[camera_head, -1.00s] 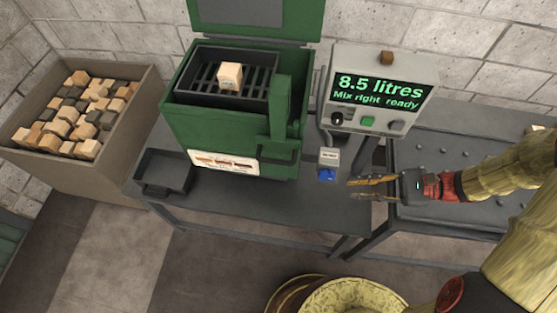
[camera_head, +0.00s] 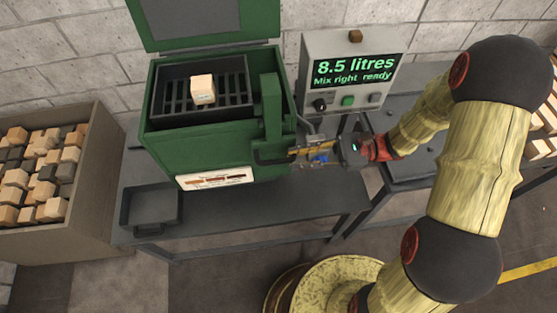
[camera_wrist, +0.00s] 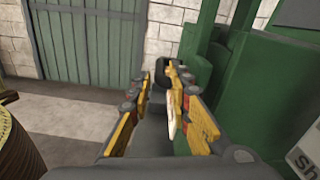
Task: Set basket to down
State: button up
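The dark slatted basket (camera_head: 178,110) sits in the top of the green machine (camera_head: 205,150), with one pale block (camera_head: 203,89) in it. A dark bar-shaped handle (camera_head: 268,154) sticks out at the machine's front right, below a green upright housing (camera_head: 271,100). My gripper (camera_head: 293,154) is at the right end of this handle, its yellow fingers pointing left. In the wrist view the fingers (camera_wrist: 158,90) are apart, with a rounded black end (camera_wrist: 164,72) between or just beyond their tips. I cannot tell whether they touch it.
A control box (camera_head: 350,70) reads "8.5 litres, Mix right ready". An empty dark tray (camera_head: 150,205) lies on the table (camera_head: 250,215), left of the machine. A large bin (camera_head: 60,235) of blocks stands at far left. The table front is clear.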

aim_at(282, 160)
jog(key=shift+b+x, duration=0.4)
jog(key=shift+x, duration=1.95)
jog(key=c, duration=0.3)
grip_shut()
